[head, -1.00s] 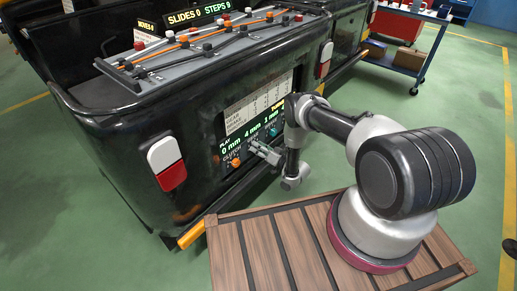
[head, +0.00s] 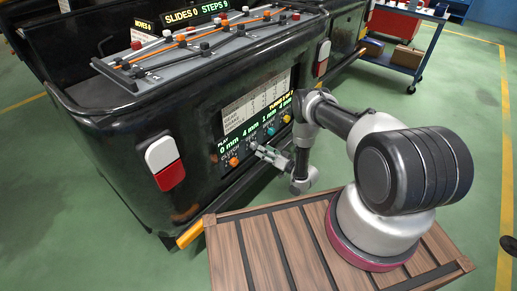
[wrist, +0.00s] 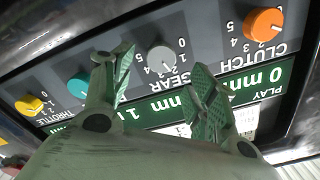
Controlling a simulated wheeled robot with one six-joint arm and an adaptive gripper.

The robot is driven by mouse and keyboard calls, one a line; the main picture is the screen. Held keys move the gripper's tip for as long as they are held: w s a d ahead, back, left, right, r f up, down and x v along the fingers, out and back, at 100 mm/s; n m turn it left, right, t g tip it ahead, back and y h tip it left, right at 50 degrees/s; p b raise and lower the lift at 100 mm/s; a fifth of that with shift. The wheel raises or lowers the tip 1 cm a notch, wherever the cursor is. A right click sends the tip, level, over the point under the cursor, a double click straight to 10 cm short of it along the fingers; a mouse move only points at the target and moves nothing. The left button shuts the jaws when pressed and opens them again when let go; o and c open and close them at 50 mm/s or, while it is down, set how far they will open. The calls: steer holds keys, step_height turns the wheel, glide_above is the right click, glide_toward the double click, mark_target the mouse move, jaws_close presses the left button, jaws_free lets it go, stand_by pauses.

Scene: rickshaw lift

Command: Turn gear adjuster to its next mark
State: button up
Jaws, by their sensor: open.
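The gear adjuster (wrist: 162,58) is a grey round knob on the dark control panel, above the label GEAR, which appears upside down in the wrist view. Scale numbers stand around it; I cannot clearly read which one its pointer meets. My gripper (wrist: 163,70) is open, with one green finger on either side of the knob in the picture. The knob looks clear of both fingers, though depth is hard to judge. In the head view my gripper (head: 262,153) is at the panel and hides most of the gear knob.
The orange clutch knob (wrist: 264,24) is right of the gear knob in the wrist view. The teal knob (wrist: 78,86) and yellow throttle knob (wrist: 30,104) are to the left. A green-lettered display strip (wrist: 270,80) runs beside the knobs. A white-red lamp (head: 165,162) juts out nearby.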

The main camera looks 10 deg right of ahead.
steer(key=v, duration=0.6)
steer(key=shift+s+d, duration=0.2)
steer(key=shift+s, duration=0.1)
